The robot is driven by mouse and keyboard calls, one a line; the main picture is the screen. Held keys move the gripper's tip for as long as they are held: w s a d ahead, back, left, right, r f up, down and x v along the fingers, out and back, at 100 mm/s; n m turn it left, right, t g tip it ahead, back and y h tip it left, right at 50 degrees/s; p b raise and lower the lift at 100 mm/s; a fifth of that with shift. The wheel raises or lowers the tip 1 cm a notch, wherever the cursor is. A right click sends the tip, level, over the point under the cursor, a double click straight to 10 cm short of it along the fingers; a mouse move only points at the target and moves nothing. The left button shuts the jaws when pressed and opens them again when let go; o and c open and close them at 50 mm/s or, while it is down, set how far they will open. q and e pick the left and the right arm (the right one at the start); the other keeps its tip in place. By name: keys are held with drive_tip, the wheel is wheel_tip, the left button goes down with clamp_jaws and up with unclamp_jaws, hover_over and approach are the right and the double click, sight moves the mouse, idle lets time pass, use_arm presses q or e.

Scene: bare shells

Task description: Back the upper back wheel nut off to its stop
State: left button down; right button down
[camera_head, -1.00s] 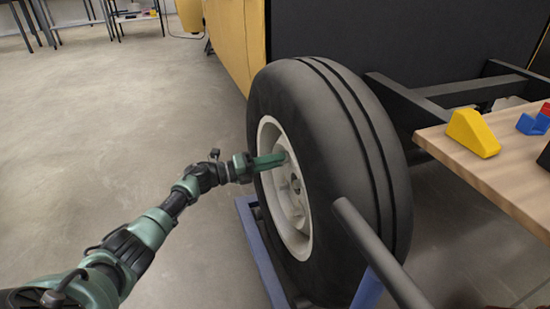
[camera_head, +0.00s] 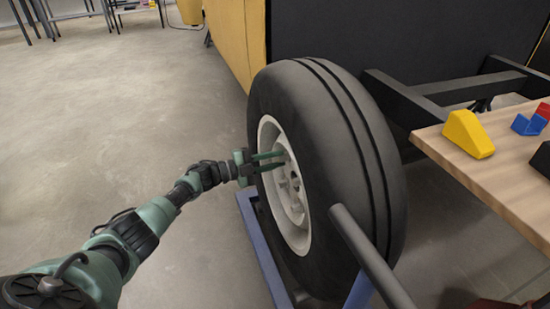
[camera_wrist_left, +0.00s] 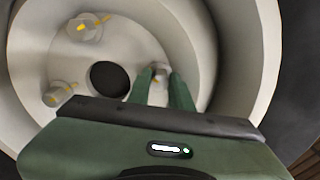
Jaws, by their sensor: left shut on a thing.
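The wheel (camera_head: 330,170) has a black tyre and a pale hub (camera_head: 283,205) facing left. My left gripper (camera_head: 285,158) reaches into the upper part of the hub in the head view. In the left wrist view its two green fingers (camera_wrist_left: 160,80) are shut on a pale wheel nut (camera_wrist_left: 158,86) with a yellow mark, which I take for the upper back one. The fingers partly cover it. Two other yellow-marked nuts show in the wrist view, one at the upper left (camera_wrist_left: 83,27) and one at the left (camera_wrist_left: 61,95). My right gripper is not in view.
The wheel stands by a blue frame (camera_head: 258,245) on the floor. A dark grey bar (camera_head: 370,258) crosses in front of the tyre. A wooden table (camera_head: 500,185) with a yellow block (camera_head: 468,134) is at the right.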

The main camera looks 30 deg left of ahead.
use_arm(q)
drive_tip(key=shift+a+n, duration=0.1)
drive_tip(key=shift+n, duration=0.5)
drive_tip(key=shift+f, duration=0.1)
drive_tip(key=shift+n, duration=0.3)
drive_tip(key=c, duration=1.3)
unclamp_jaws()
drive_tip(key=shift+o, duration=0.2)
